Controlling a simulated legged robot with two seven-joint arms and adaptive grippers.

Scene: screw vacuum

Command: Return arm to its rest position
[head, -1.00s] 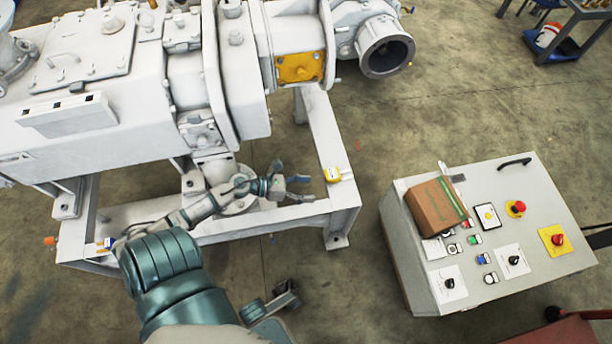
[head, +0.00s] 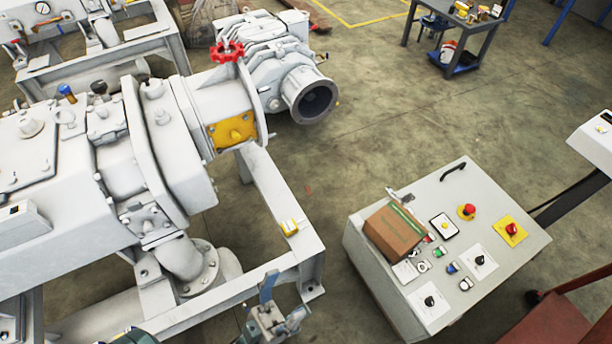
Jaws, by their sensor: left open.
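My left gripper (head: 283,302) is at the bottom edge of the picture, left of centre. Its fingers are spread apart and nothing shows between them. It is in front of the lower right corner of the white machine frame (head: 305,262) in the picture. I cannot tell whether it touches the frame. Most of my left arm is out of view, with only a small teal part at the bottom edge. My right gripper does not show.
The white vacuum machine (head: 185,180) with a red handwheel (head: 227,51) fills the left. A control console (head: 390,290) with a brown box (head: 393,232) on it stands at the right. Bare floor (head: 370,140) lies between them. A dark cart (head: 455,40) stands at the back.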

